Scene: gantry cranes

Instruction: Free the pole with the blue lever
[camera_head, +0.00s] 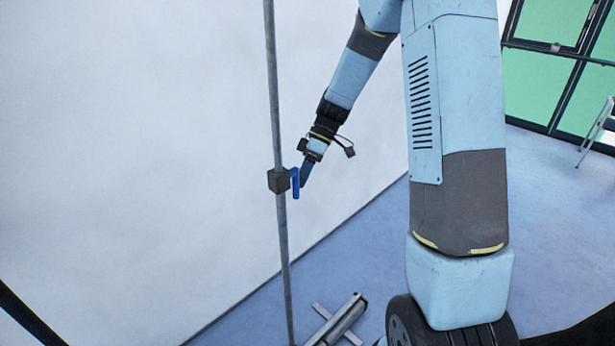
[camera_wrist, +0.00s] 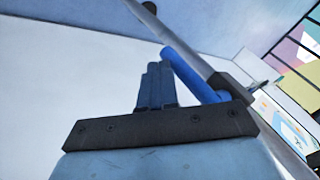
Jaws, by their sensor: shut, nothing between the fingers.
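A thin grey pole (camera_head: 273,90) stands nearly upright on the left in the head view. A dark block (camera_head: 279,181) sits around it at mid-height, with a blue lever (camera_head: 295,182) hanging down on its right side. My gripper (camera_head: 305,180) is just right of the lever, pointing down, shut and empty. In the wrist view my shut fingers (camera_wrist: 156,84) are beside the blue lever (camera_wrist: 188,72), which slants along their right. The pole (camera_wrist: 185,45) runs diagonally behind it. I cannot tell whether the fingers touch the lever.
A pale wall (camera_head: 130,150) stands behind the pole. A grey metal stand or frame part (camera_head: 340,322) lies on the blue floor (camera_head: 385,240) near the pole's foot. Green-paned windows (camera_head: 548,70) and a white chair or ladder (camera_head: 597,130) are at the right. Open floor lies at the right.

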